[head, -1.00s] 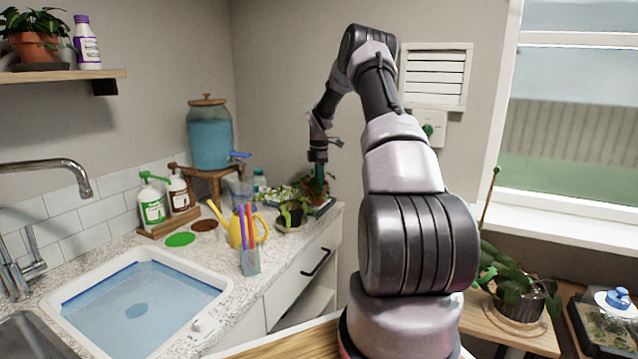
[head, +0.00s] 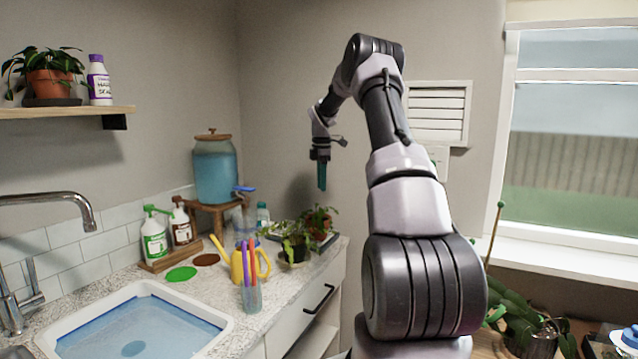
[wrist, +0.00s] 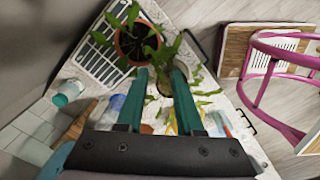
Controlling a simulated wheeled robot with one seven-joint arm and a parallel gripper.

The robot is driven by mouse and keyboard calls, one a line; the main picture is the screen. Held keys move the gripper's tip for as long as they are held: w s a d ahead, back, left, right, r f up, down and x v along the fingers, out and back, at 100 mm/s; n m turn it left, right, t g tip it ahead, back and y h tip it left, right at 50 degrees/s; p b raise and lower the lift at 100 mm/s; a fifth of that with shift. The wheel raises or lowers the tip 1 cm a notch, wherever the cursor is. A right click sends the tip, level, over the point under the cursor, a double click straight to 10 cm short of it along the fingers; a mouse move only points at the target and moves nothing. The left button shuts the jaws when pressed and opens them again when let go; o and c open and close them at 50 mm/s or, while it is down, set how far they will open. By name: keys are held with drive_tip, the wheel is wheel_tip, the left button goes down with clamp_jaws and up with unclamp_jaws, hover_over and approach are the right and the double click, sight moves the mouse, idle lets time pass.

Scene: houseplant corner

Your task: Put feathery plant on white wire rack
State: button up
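A leafy plant in a terracotta pot (head: 318,222) stands upright at the back corner of the counter; I take it to be the feathery plant. In the wrist view the pot (wrist: 124,47) sits at the right part of the white wire rack (wrist: 92,62), whose slats show left of it. The rack shows only partly in the head view (head: 328,244). My gripper (head: 321,186) hangs in the air above the plant, clear of it. In the wrist view its two teal fingers (wrist: 160,74) are apart with nothing between them.
A trailing plant (head: 296,250) stands just beside the rack. A yellow watering can (head: 250,262), a cup of pens (head: 250,296) and a water dispenser (head: 215,170) are on the counter. A pink frame (wrist: 262,85) shows at right in the wrist view.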

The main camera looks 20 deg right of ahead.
drive_tip(key=s+a+r+m+t, duration=0.3)
drive_tip(key=s+a+r+m, duration=0.5)
drive_tip(key=s+a+r, duration=0.8)
drive_tip(key=s+a+m+t+y, duration=0.1)
drive_tip(key=s+m, duration=0.5)
drive_tip(key=s, duration=0.6)
drive_tip(key=s+a+r+m+t+y, duration=0.1)
drive_tip(key=s+a+m, duration=0.4)
drive_tip(key=s, duration=0.8)
drive_tip(key=shift+s+r+m+t, duration=0.25)
drive_tip(key=shift+m+t, duration=0.45)
drive_tip(key=shift+t, duration=0.2)
drive_tip(key=shift+a, duration=0.1)
